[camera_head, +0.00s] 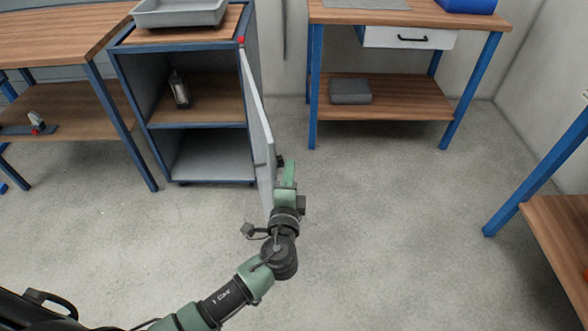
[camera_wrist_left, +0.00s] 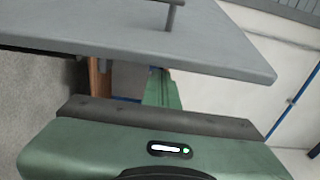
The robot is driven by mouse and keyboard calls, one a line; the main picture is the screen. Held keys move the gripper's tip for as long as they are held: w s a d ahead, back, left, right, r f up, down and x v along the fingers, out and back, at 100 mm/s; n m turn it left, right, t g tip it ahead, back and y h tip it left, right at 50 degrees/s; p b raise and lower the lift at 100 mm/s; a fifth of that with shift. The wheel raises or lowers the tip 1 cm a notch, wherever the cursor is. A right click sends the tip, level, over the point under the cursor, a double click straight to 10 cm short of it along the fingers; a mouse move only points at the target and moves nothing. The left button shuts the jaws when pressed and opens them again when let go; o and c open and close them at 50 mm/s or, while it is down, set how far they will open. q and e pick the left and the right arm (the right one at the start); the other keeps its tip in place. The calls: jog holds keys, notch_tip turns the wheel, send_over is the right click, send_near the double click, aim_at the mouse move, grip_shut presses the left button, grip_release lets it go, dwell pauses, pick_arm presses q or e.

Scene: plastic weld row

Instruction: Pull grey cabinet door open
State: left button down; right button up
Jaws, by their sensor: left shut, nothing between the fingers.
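The grey cabinet (camera_head: 130,95) has a blue frame and stands at the upper left in the head view. Its door (camera_head: 258,125) is swung wide open and juts out toward me from the right side. In the left wrist view the door (camera_wrist_left: 130,40) crosses the top as a grey panel, with a bar handle (camera_wrist_left: 172,15) partly cut off. My left gripper (camera_head: 289,170) is shut and empty by the door's free end. In the wrist view its green fingers (camera_wrist_left: 160,92) are partly hidden by the panel. I cannot tell whether they touch it. My right gripper is out of view.
A lantern-like object (camera_head: 179,90) stands on the cabinet's middle shelf, and a grey tray (camera_head: 180,12) sits on top. Workbenches (camera_head: 60,35) stand left, back right (camera_head: 420,12) and at the right edge (camera_head: 560,215). The floor (camera_head: 390,220) right of the door is clear.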

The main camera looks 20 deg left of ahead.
aim_at(268, 172)
pick_arm(q)
jog(key=s+a, duration=0.1)
jog(key=s+a+h, duration=0.1)
jog(key=a, duration=0.1)
jog(key=a+m+h, duration=0.1)
jog(key=shift+s+a+f, duration=0.2)
jog(key=shift+s+a, duration=0.2)
jog(key=s+a+m+h+b, duration=0.1)
jog(key=s+a+b, duration=0.3)
jog(key=a, duration=0.5)
jog(key=shift+r+m+h, duration=0.25)
jog(key=shift+m+h, duration=0.05)
jog(key=shift+h, duration=0.3)
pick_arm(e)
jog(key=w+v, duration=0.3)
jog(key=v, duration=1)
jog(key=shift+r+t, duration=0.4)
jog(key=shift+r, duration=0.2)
